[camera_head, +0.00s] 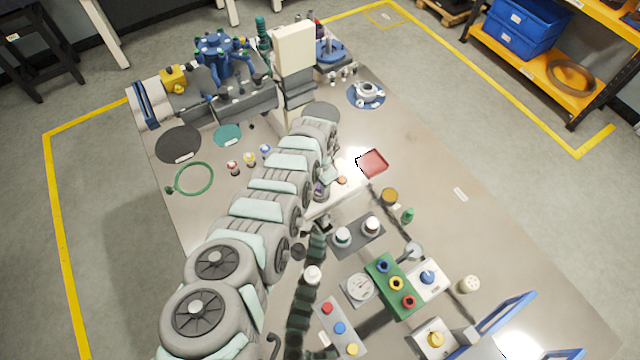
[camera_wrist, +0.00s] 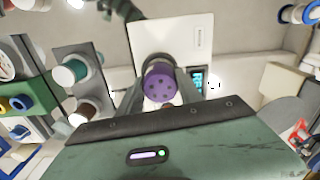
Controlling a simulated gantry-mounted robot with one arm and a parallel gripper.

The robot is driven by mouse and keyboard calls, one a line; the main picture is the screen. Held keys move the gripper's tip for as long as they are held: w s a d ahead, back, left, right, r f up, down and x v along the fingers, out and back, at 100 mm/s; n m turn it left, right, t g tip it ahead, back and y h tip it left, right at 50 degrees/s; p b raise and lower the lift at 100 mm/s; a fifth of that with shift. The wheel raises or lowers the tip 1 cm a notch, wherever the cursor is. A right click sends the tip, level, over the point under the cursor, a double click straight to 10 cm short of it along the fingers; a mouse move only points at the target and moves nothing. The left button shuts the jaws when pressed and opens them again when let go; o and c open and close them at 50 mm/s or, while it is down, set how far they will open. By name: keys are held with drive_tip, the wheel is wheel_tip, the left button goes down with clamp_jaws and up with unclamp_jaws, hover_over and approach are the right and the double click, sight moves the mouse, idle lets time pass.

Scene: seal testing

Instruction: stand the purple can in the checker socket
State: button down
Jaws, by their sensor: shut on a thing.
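The purple can (camera_wrist: 160,84) shows its round purple end with several dark holes in the wrist view. My gripper (camera_wrist: 160,98) is shut on it, with a grey finger on each side. In the head view the can (camera_head: 319,190) is a small purple patch beside my arm, mostly hidden. A pale flat unit (camera_head: 335,199), which looks like the checker, lies by the can. In the wrist view a white panel (camera_wrist: 180,42) and a small lit screen (camera_wrist: 197,80) show behind the can. The socket is hidden, so I cannot tell whether the can stands in it.
A grey plate (camera_head: 358,248) with two white-topped cans stands close by. A red tray (camera_head: 373,163) lies at the right of the pale unit. The table's right side is mostly clear.

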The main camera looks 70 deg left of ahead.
drive_tip(key=shift+f+b, duration=1)
drive_tip(key=shift+f, duration=0.15)
drive_tip(key=c, duration=0.7)
unclamp_jaws()
drive_tip(key=shift+r, duration=0.1)
wheel_tip(320, 180, up, 7)
drive_tip(key=p, duration=0.8)
drive_tip(key=shift+r, duration=0.1)
